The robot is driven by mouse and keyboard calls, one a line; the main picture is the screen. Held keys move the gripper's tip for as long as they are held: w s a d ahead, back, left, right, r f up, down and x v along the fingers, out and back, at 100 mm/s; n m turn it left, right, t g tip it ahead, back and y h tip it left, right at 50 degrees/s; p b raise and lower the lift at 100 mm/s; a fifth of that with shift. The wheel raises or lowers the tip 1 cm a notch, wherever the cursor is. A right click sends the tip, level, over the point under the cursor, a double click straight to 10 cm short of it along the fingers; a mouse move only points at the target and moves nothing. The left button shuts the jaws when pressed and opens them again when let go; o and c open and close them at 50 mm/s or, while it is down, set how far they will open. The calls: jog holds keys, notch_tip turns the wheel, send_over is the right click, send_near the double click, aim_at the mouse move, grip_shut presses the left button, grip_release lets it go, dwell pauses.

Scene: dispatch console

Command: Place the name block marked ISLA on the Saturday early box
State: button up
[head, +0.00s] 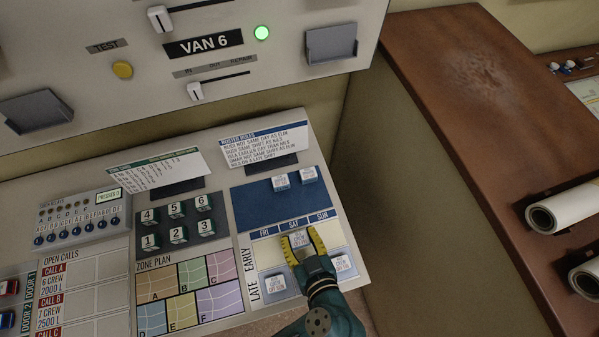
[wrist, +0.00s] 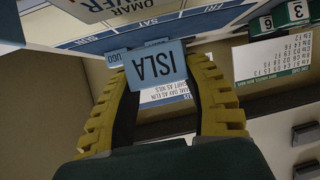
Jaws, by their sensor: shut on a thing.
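The name block marked ISLA (wrist: 156,65) is between the two yellow fingers of my gripper (wrist: 165,115) in the wrist view, its lettering upside down. In the head view my gripper (head: 301,243) is shut on this block (head: 299,239), over the Saturday column in the early row of the roster board (head: 270,254). The Saturday early box is mostly hidden beneath the block and fingers. I cannot tell whether the block touches the board.
Two blocks (head: 294,178) stand on the blue strip above the day names. One block (head: 275,283) is in Friday late, another (head: 342,263) in Sunday late. A roster rules card (head: 263,143) stands behind. Number blocks (head: 176,235) are to the left.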

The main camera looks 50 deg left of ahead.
aim_at(300, 242)
jog(key=shift+f+b, duration=0.3)
jog(key=shift+f, duration=1.6)
jog(key=shift+f, duration=0.2)
jog(key=o, duration=1)
jog(key=shift+r, duration=0.1)
